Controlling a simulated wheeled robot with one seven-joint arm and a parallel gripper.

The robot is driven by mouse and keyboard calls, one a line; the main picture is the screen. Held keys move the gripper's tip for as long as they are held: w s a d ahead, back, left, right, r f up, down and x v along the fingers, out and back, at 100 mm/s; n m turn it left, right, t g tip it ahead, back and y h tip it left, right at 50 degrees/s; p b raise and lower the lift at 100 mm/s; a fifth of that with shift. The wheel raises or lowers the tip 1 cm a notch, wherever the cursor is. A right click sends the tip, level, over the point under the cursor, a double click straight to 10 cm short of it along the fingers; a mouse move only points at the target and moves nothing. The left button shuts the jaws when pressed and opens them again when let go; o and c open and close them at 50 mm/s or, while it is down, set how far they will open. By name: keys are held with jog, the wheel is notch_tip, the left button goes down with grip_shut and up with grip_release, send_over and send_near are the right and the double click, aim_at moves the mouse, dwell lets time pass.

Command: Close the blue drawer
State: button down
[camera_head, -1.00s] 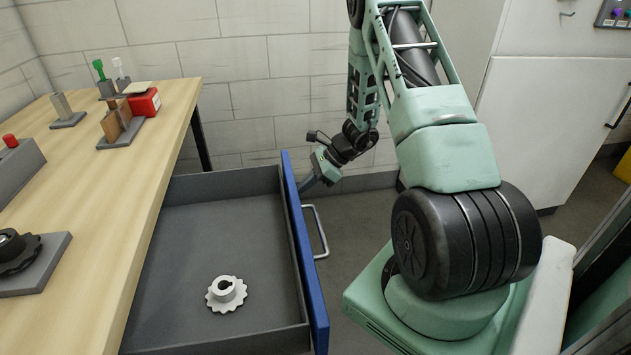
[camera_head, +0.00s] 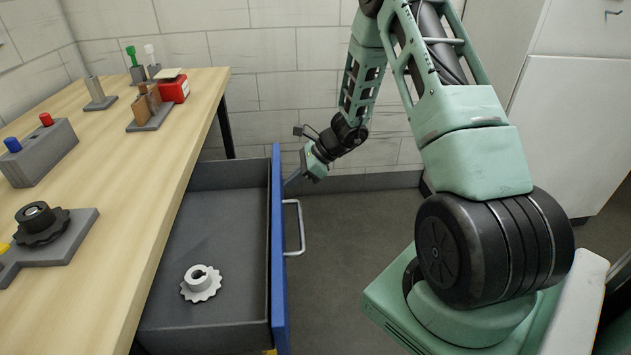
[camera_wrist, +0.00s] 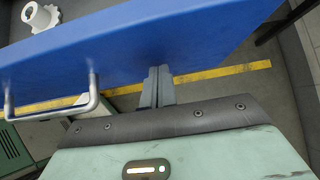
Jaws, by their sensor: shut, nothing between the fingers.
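The blue drawer front (camera_head: 278,235) stands pulled out from under the wooden workbench, with its grey tray (camera_head: 225,215) open to view. A silver handle (camera_head: 297,228) is on its outer face. A white toothed gear (camera_head: 201,283) lies in the tray. My gripper (camera_head: 291,181) is shut and empty at the outer face of the drawer front, beyond the handle. In the wrist view my gripper fingers (camera_wrist: 158,86) are together, close to the blue front (camera_wrist: 150,45), and the handle (camera_wrist: 60,110) is to their left. I cannot tell whether they touch it.
The wooden bench (camera_head: 150,190) carries a grey block with red and blue pegs (camera_head: 42,150), a black knob on a plate (camera_head: 42,222), and a red box (camera_head: 173,88). Grey floor (camera_head: 335,260) lies clear right of the drawer. A white cabinet (camera_head: 570,120) stands at right.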

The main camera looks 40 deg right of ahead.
jog(key=w+a, duration=0.4)
jog(key=a, duration=0.2)
jog(key=w+a, duration=0.9)
jog(key=a, duration=0.2)
jog(key=shift+w+a, duration=0.2)
jog(key=shift+a, duration=0.15)
jog(key=shift+w+a+r, duration=0.1)
jog(key=shift+w+a, duration=0.05)
jog(key=shift+a, duration=0.1)
jog(key=shift+a, duration=0.15)
